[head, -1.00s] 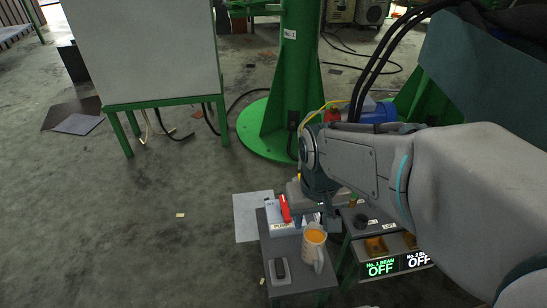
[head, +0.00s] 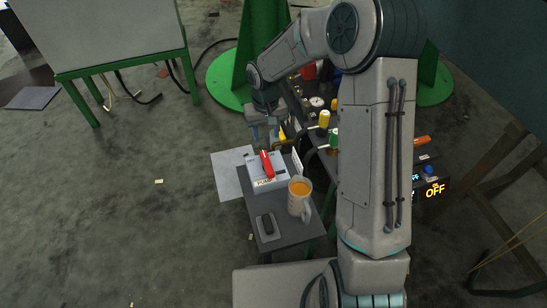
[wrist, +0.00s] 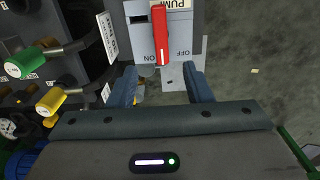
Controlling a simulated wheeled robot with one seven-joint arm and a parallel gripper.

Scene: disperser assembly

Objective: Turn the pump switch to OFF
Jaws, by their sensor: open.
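The pump switch is a pale box with a PUMP label (head: 265,182) and a red lever (head: 267,163), standing on a small dark table. In the wrist view the red lever (wrist: 160,33) runs down the panel (wrist: 182,32), its tip beside the ON mark, with OFF to its right. My gripper (head: 266,131) is at the far side of the box in the head view. In the wrist view my gripper (wrist: 161,70) is open and empty, a finger on each side, with the lever's tip lying between the fingertip lines. I cannot tell whether anything touches.
A dark device (head: 267,227) lies in front. Valves with green and yellow knobs (wrist: 52,100) crowd the left of the wrist view. The floor to the left is mostly clear.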

